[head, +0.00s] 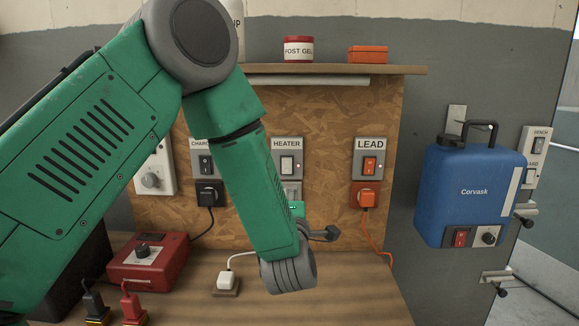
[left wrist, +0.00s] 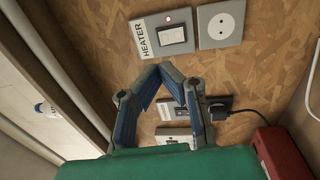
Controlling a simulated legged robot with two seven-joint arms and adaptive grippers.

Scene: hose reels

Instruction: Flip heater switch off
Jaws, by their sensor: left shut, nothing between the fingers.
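The heater switch (head: 287,163) is a white rocker on a grey plate labelled HEATER, mounted on the chipboard panel. It also shows at the top of the left wrist view (left wrist: 174,34), with a small red indicator beside it. I cannot tell which way the rocker is set. My left gripper (left wrist: 172,74) is shut and empty, its fingertips just below the heater plate in the left wrist view. Whether they touch it is unclear. In the head view my own forearm and wrist hide most of the gripper. My right gripper is in neither view.
The charger switch (head: 205,164) is left of the heater plate, the orange lead switch (head: 370,165) right. A shelf (head: 330,69) juts out above. A red box (head: 147,262) and blue canister (head: 470,190) flank the panel.

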